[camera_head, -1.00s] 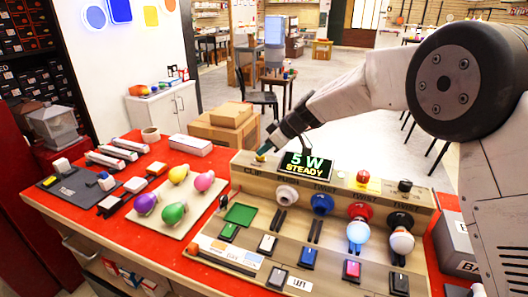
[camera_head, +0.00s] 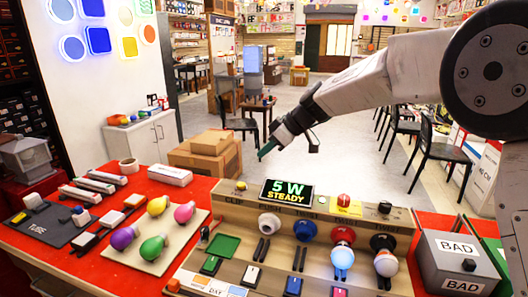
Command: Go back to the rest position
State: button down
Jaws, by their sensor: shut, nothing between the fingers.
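My gripper (camera_head: 264,153) is shut and empty. It hangs in the air above the back edge of the test board (camera_head: 232,212), pointing down to the left, with my pale arm reaching in from the right. Below it, the board's display (camera_head: 287,192) reads "5 W STEADY". A small yellow piece (camera_head: 240,185) sits on the board's top left, apart from the gripper. A lit blue-white bulb (camera_head: 342,258) is in the red socket (camera_head: 343,236) and another bulb (camera_head: 386,263) is in the black socket. The white socket (camera_head: 269,221) and blue socket (camera_head: 305,231) hold no bulb.
Several coloured bulbs lie on a beige tray (camera_head: 185,240) on the red table (camera_head: 120,275). A grey "BAD" box (camera_head: 455,262) stands at the right. The floor beyond is open, with chairs (camera_head: 440,150) to the right.

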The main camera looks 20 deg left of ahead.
dwell(0.4)
jog(key=s+d+f+m+g+h, duration=0.2)
jog(key=s+d+f+m, duration=0.2)
jog(key=s+d+m, duration=0.15)
jog(key=s+d+r+m+t+h, duration=0.1)
jog(key=s+d+m, duration=0.5)
jog(key=s+d, duration=1.2)
jog(key=s+d+r+m+t+h, duration=0.2)
jog(key=s+d+m+h, duration=0.3)
jog(key=s+d, duration=1.3)
jog(key=d+r+m, duration=0.1)
jog(key=d, duration=0.2)
jog(key=shift+r+h, duration=0.2)
jog(key=shift+h, duration=0.1)
